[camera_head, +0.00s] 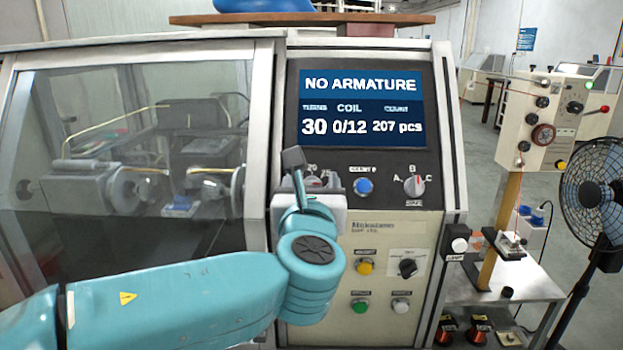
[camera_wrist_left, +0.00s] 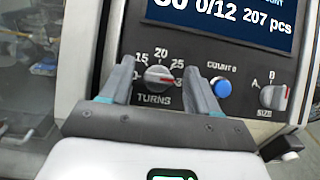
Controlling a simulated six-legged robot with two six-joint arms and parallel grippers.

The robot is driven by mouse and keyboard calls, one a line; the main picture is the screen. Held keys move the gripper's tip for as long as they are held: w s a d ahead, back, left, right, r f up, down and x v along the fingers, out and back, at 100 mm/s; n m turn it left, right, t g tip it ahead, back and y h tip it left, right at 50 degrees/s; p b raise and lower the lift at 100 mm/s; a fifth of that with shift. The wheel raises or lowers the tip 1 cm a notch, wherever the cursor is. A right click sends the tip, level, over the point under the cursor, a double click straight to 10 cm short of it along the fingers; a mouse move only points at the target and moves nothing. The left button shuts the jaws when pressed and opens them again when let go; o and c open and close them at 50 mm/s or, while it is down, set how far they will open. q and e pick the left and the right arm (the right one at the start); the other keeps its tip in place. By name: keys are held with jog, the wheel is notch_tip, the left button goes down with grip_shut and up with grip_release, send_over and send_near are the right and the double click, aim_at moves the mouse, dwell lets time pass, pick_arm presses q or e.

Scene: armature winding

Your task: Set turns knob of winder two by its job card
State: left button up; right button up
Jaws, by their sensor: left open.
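The turns knob (camera_wrist_left: 159,76) is a round grey knob with a red mark, on the dark panel of the winder (camera_head: 394,235). Its scale shows 15, 20 and 25 around it, and "TURNS" is printed below. My left gripper (camera_wrist_left: 163,92) is open, its two fingers on either side of the knob in the left wrist view. I cannot tell whether they touch it. In the head view, the left gripper (camera_head: 298,172) partly covers the knob (camera_head: 316,180). The display (camera_head: 361,107) reads "NO ARMATURE", turns 30, coil 0/12, count 207 pcs. No job card is clearly seen. My right gripper is out of view.
Right of the turns knob are a blue count button (camera_head: 363,186) and a size knob (camera_head: 414,186) marked A, B, C. Below are yellow, green and white buttons and a black selector (camera_head: 407,267). A glazed guard (camera_head: 130,150) is at left; a fan (camera_head: 595,190) stands at right.

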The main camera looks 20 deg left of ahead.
pick_arm(q)
jog(key=shift+w, duration=0.1)
jog(key=shift+a, duration=0.1)
jog(key=c, duration=1)
jog(key=shift+c, duration=0.2)
